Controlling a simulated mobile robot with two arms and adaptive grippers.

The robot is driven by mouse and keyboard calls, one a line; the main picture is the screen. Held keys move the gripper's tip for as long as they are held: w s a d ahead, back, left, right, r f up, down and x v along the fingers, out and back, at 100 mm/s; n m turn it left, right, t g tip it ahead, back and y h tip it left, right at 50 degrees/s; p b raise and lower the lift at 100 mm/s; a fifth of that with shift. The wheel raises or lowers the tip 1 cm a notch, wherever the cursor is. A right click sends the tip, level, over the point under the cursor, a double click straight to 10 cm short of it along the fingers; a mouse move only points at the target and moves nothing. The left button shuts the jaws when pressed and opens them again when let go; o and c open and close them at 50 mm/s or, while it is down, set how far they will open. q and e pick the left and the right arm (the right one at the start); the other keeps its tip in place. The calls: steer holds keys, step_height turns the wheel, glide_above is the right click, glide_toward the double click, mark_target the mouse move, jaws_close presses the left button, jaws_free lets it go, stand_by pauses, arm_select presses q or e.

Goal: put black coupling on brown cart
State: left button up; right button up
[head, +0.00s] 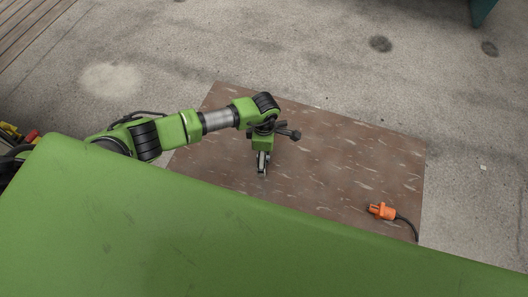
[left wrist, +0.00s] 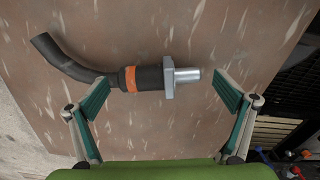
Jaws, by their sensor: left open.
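The brown cart top (head: 340,160), streaked with pale marks, spreads under my left arm in the head view. It also fills most of the left wrist view (left wrist: 190,125). The black coupling (left wrist: 150,77) lies on the brown top, with a bent black hose at its left, an orange ring, a grey flange and a metal pin at its right. My left gripper (head: 262,168) points down over the brown top and is open, one finger at each side of the wrist view. The coupling sits between and beyond the fingers, not gripped. I cannot make it out in the head view. My right gripper is not in view.
An orange plug (head: 381,211) with a black cable lies on the brown top's right part. A large green surface (head: 150,220) covers the foreground and hides the near edge. A dark crate (left wrist: 295,85) stands beyond the edge in the wrist view. The top's far right is clear.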

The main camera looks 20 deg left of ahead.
arm_select(q)
step_height(320, 180, up, 12)
stand_by(0.4)
stand_by(0.5)
